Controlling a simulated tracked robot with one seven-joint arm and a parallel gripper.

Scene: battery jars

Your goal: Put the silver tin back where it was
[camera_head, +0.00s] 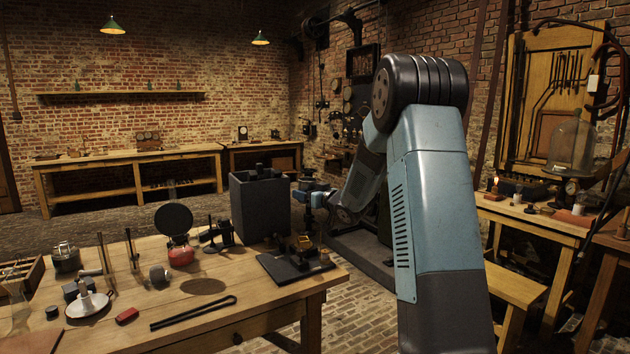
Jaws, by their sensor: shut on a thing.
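My gripper (310,222) is small in the view, at the end of my blue and dark arm. It points down beside the dark box, above the black board (282,271) at the table's right end. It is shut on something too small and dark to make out. A brass-coloured piece (304,241) shows right below it; I cannot tell whether they touch. I cannot pick out the silver tin for certain. A shiny metal vessel (66,257) stands at the left of the table.
A tall dark box (260,205) stands close left of my gripper. A red pot with a raised round dark disc (174,219), a white dish (88,305), a red block (127,316) and black tongs (193,313) are on the wooden table (240,305). A dark round patch (203,286) lies mid-table.

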